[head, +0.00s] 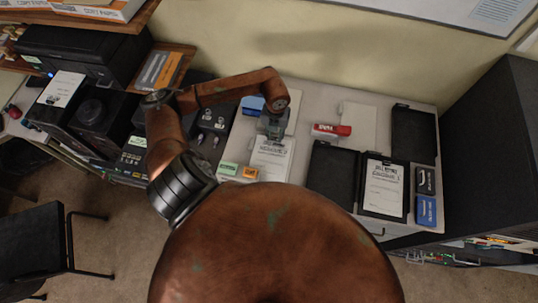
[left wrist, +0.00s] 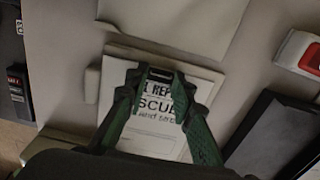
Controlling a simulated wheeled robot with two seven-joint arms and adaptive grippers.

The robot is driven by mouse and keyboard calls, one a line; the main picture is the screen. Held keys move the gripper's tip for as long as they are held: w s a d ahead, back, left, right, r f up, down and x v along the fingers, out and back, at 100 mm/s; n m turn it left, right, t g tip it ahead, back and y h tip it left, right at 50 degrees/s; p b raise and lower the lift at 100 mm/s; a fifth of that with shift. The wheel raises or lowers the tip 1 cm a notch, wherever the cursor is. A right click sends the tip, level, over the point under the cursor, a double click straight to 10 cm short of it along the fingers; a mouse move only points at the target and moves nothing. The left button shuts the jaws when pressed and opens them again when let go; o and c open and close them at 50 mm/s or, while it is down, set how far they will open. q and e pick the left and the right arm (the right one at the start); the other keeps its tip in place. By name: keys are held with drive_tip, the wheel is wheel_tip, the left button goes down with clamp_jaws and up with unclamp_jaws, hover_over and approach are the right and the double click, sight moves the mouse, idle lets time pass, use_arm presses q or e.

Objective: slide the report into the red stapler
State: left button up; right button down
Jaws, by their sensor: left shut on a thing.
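The report (head: 271,160) is a white printed sheet or stack lying on the pale desktop. It also shows in the left wrist view (left wrist: 150,138), with large black lettering partly hidden by the fingers. My left gripper (head: 273,137) is over the report's far edge. In the left wrist view, its green fingers (left wrist: 160,76) come together at that edge, shut on the report. The red stapler (head: 332,130), red and white, lies to the right of the gripper and apart from the report. Part of it shows at the right edge of the left wrist view (left wrist: 302,52). My right gripper is not in view.
An open black case (head: 332,172) with a framed sheet (head: 384,187) lies to the right. Green (head: 228,169) and orange (head: 250,173) boxes sit left of the report. A blue item (head: 253,105) is behind. Bare desk separates report and stapler.

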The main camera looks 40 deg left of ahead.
sight(293, 143)
use_arm(q)
drive_tip(key=shift+d+r, duration=0.1)
drive_tip(key=shift+w+d+b, duration=0.2)
drive_tip(key=shift+w+d, duration=0.4)
drive_tip(key=shift+d, duration=0.5)
drive_tip(key=shift+w+d+b, duration=0.25)
drive_tip(key=shift+w+d, duration=0.4)
drive_tip(key=shift+d, duration=0.4)
drive_tip(key=shift+w+d+b, duration=0.2)
drive_tip(key=shift+w+d, duration=0.4)
drive_tip(key=shift+d, duration=0.5)
drive_tip(key=shift+r+p, duration=1.55)
drive_tip(key=shift+r, duration=0.85)
drive_tip(key=shift+r+p, duration=0.75)
drive_tip(key=shift+r, duration=0.6)
drive_tip(key=shift+r, duration=0.1)
